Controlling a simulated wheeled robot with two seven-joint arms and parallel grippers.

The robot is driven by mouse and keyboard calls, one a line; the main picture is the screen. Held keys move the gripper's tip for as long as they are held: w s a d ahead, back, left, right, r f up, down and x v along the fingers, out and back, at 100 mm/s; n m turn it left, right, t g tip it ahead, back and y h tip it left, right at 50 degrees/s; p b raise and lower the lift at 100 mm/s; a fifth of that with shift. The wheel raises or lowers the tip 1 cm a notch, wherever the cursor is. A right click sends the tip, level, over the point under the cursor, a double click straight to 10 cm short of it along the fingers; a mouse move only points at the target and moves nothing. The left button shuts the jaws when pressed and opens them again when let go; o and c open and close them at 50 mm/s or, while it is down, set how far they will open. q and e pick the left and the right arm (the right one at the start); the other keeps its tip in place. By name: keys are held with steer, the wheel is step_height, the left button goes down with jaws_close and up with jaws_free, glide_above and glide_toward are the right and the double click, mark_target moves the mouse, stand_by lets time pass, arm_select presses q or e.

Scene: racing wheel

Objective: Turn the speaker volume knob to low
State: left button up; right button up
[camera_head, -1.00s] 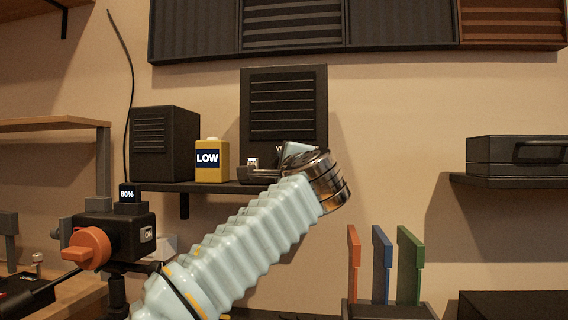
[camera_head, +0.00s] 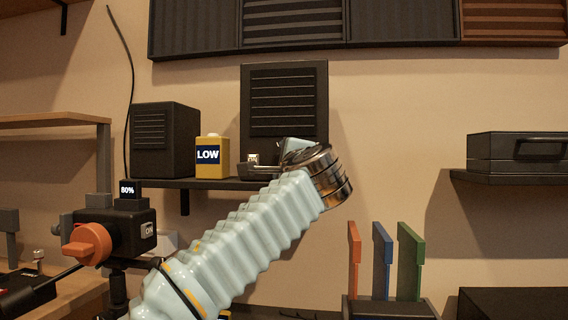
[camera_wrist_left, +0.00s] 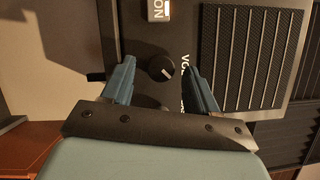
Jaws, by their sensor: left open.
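The black speaker (camera_head: 285,100) stands upright on the wall shelf in the head view. My left arm covers its lower front, and the knob is hidden there. In the left wrist view, the speaker's front carries a ribbed grille (camera_wrist_left: 252,60), an ON switch (camera_wrist_left: 158,9), partly hidden volume lettering and a small round black knob (camera_wrist_left: 161,68) with a pale pointer line. My left gripper (camera_wrist_left: 159,66) is open, its blue fingers on either side of the knob, with visible gaps. A yellow box labelled LOW (camera_head: 212,168) stands left of the speaker. My right gripper is out of view.
A smaller black speaker box (camera_head: 165,140) shares the shelf (camera_head: 215,185). Nearer stands a black device with an orange knob (camera_head: 90,244), an ON switch and an 80% display (camera_head: 128,190). Coloured upright pieces (camera_head: 382,260) stand at lower right. Open wall lies right of the arm.

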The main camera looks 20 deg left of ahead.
arm_select(q)
steer(key=b+v, duration=0.2)
steer(key=v, duration=1.1)
steer(key=shift+s+b, duration=0.25)
steer(key=shift+b, duration=0.1)
steer(key=shift+d, duration=0.1)
